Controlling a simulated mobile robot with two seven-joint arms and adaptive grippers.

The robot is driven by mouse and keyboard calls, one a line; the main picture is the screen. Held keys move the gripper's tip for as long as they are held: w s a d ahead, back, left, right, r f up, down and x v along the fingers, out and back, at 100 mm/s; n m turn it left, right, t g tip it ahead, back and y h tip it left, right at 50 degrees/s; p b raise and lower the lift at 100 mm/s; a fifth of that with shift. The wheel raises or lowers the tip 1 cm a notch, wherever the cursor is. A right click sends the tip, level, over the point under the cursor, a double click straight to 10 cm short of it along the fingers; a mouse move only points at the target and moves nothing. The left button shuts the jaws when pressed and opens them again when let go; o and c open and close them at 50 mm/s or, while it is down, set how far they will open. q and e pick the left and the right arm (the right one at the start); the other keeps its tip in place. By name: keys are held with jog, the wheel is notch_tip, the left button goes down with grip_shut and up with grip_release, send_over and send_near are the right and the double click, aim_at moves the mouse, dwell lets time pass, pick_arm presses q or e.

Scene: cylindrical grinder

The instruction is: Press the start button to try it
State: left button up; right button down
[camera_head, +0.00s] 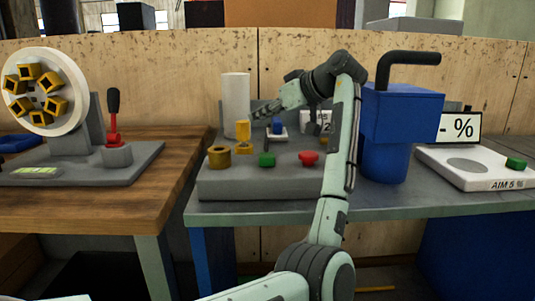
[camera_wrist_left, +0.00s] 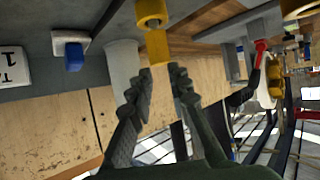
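A green button (camera_head: 266,160) and a red button (camera_head: 308,158) sit on the front of the grey grinder base (camera_head: 262,182) in the head view. No label on either can be read. My left gripper (camera_head: 257,114) reaches over the back of the base, behind the buttons. In the left wrist view its two fingers (camera_wrist_left: 161,71) are apart and empty. A yellow post (camera_head: 243,132) stands by the fingertips; it also shows in the wrist view (camera_wrist_left: 155,42), just beyond the gap. The green button is not seen in the wrist view. My right gripper is out of view.
A brass ring (camera_head: 219,156), a white cylinder (camera_head: 236,105) and a blue knob (camera_head: 277,126) are also on the base. A blue container (camera_head: 398,115) stands to the right, beside my arm. A scale (camera_head: 482,168) bears another green button (camera_head: 516,163). A wheel machine (camera_head: 47,92) stands left.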

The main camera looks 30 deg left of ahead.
pick_arm(q)
grip_shut()
dwell(1.0)
